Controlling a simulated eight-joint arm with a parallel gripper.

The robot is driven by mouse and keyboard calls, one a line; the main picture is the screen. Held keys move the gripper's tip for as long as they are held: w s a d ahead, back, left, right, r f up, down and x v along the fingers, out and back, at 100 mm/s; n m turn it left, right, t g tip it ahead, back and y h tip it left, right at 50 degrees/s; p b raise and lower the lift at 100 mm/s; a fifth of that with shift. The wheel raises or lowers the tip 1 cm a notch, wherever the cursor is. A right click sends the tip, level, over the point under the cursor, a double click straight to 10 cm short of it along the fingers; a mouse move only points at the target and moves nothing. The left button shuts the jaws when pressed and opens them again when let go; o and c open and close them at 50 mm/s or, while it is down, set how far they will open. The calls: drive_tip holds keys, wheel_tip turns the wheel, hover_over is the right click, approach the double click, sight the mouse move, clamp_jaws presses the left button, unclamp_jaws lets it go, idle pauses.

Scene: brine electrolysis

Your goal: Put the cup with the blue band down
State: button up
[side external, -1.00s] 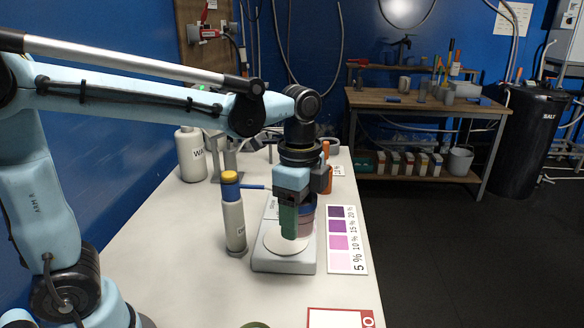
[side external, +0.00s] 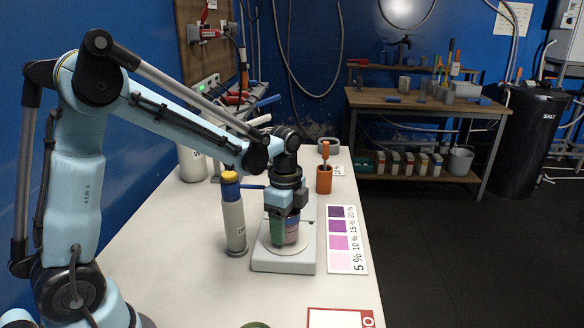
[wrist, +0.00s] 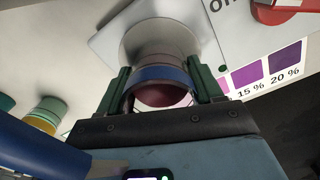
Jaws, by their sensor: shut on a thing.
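The cup with the blue band (side external: 292,236) is held between the green fingers of my gripper (side external: 285,230). In the wrist view the cup (wrist: 165,76) shows its blue band and dark pinkish inside, with one finger on each side. The cup is over the white round disc of a grey plate unit (side external: 284,266). The disc also shows behind the cup in the wrist view (wrist: 135,38). I cannot tell whether the cup's base touches the disc.
A white bottle with a yellow cap and blue spout (side external: 234,218) stands close left of the plate unit. A purple-to-pink percent chart (side external: 347,240) lies to its right. An orange holder (side external: 324,179) stands behind. A red-edged card (side external: 340,318) lies in front.

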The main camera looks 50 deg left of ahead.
drive_tip(key=shift+f, duration=0.25)
drive_tip(key=o, duration=1.2)
drive_tip(key=shift+r, duration=0.1)
wheel_tip(320, 180, up, 12)
